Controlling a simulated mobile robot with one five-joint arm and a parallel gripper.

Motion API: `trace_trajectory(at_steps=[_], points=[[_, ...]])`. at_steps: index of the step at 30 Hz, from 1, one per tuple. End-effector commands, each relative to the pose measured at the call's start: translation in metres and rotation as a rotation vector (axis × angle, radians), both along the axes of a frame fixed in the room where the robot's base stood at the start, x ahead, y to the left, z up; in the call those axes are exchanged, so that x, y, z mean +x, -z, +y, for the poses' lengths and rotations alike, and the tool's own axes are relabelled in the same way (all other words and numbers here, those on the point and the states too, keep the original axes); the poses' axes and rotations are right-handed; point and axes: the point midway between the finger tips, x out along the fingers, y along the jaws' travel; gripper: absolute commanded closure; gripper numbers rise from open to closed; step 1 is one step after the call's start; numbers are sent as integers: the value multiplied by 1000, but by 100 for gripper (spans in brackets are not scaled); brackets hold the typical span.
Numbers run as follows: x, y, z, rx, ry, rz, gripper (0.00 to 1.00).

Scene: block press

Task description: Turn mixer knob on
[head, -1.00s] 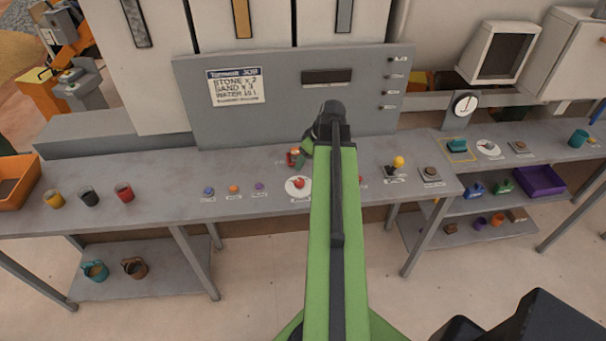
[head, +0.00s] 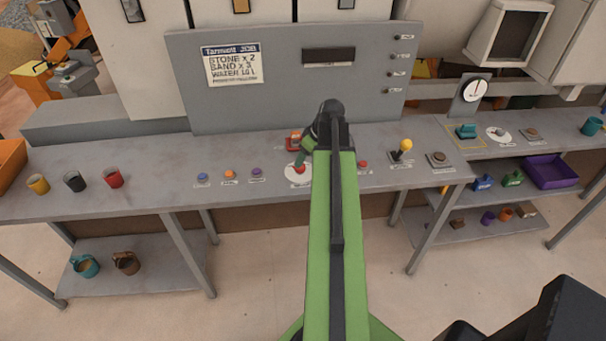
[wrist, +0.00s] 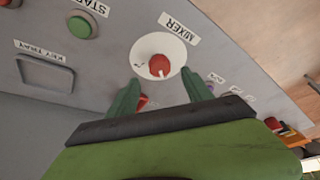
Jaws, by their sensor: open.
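The mixer knob (wrist: 160,66) is red with a white pointer mark and sits on a round white dial (wrist: 146,50), beside a label reading MIXER. In the head view the dial (head: 297,175) lies on the grey bench, partly covered by my gripper. My gripper (wrist: 161,88) is open, with its two green fingers pointing toward the knob, one on either side of its line. The fingertips appear just short of the knob in the wrist view, with nothing between them. Whether they touch the dial cannot be told.
A green start button (wrist: 82,26) and a key tray outline (wrist: 46,73) lie near the dial. In the head view, small coloured buttons (head: 230,174) lie left of it and a yellow-topped lever (head: 405,147) right. An upright grey panel (head: 290,85) stands behind.

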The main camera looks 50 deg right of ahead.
Motion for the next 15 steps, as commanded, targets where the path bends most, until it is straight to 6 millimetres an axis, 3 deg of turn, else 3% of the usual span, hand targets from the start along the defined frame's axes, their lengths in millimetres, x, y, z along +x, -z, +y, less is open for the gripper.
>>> trace_trajectory(at_steps=[1,6,15], points=[[5,23,0,0,-1,0,41],[17,48,1,-1,-1,0,41],[21,50,1,-1,1,0,41]])
